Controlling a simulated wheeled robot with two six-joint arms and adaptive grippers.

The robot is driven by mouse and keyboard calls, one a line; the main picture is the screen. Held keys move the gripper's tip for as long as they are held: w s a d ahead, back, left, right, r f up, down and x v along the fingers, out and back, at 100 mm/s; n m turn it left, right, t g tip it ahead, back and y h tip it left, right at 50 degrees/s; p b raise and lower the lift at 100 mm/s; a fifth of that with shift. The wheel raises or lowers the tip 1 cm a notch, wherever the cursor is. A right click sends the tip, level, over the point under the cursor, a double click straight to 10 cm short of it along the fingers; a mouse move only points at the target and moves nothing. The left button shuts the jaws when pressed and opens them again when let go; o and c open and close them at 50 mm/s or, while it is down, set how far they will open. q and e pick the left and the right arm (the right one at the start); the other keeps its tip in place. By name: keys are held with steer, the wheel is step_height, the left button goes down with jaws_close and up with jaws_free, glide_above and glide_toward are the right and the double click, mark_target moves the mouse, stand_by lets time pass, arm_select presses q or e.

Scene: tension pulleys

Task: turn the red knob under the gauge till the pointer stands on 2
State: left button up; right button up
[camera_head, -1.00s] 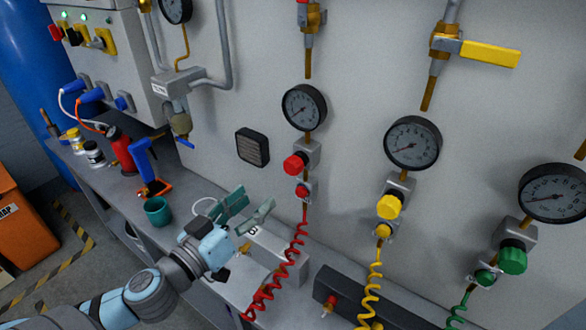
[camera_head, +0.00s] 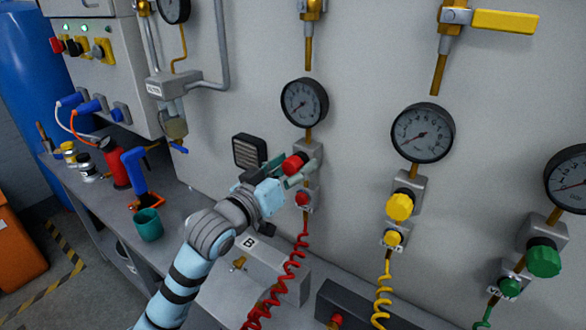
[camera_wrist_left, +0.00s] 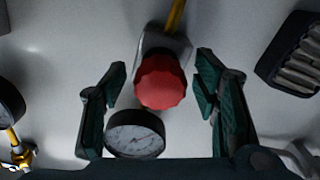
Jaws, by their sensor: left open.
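The red knob (camera_head: 293,163) sits on a grey valve block on the wall panel, below its round gauge (camera_head: 304,103). In the left wrist view the red knob (camera_wrist_left: 161,82) shows between the two open green fingers, with a gap on each side. The gauge (camera_wrist_left: 134,134) shows below it there. My right gripper is not in view.
A smaller red button (camera_head: 302,198) and coiled red hose sit just below the knob. A dark vented box (camera_head: 249,151) is close to the left. Yellow (camera_head: 400,206) and green (camera_head: 544,261) knobs with gauges stand to the right. A green cup (camera_head: 148,224) is on the bench.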

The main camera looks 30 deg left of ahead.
arm_select(q)
steer(key=c, duration=1.2)
steer(key=shift+o, duration=0.2)
steer(key=shift+r+m+p, duration=0.1)
steer(key=shift+m+p, duration=1)
steer(key=m+p, duration=0.2)
steer(key=m, duration=0.1)
steer(key=shift+m, duration=0.3)
steer(key=m+p, duration=0.1)
steer(key=m, duration=0.2)
steer(key=shift+p, duration=0.3)
steer(key=shift+m+p, duration=0.3)
steer(key=shift+m, duration=1.9)
